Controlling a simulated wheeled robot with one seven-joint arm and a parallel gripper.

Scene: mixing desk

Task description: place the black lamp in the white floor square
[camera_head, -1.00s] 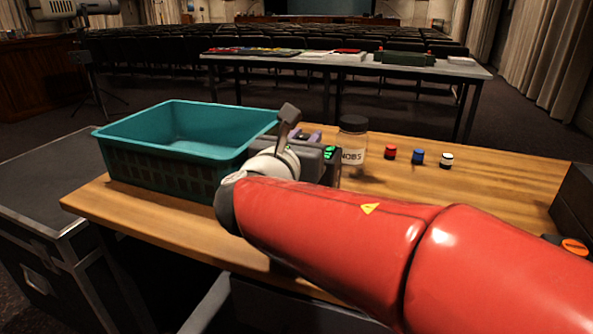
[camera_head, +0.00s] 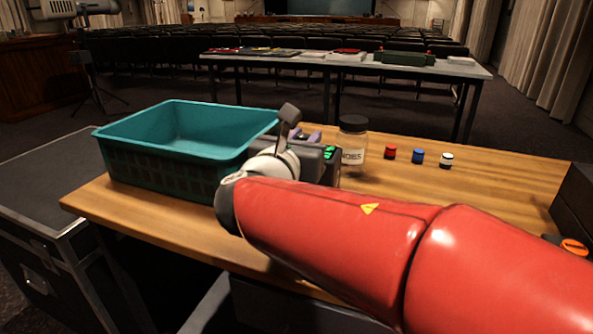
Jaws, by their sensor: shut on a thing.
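My gripper (camera_head: 308,152) is at the end of my red arm, over the table beside the basket's right end. It shows partly as a grey and black body with green marks, behind my white wrist. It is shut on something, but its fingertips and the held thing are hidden. A dark upright piece (camera_head: 288,114) rises above the wrist; I cannot tell whether it is part of my gripper or the black lamp. I cannot make out the black lamp for certain. No white floor square shows on the visible dark floor.
A teal basket (camera_head: 114,158) stands left on the wooden table (camera_head: 500,197). A jar labelled KNOBS (camera_head: 353,141) stands close right of my gripper. Red (camera_head: 390,153), blue (camera_head: 418,157) and white-black (camera_head: 446,160) knobs stand further right. The table's right middle is clear. A dark case (camera_head: 35,190) is at left.

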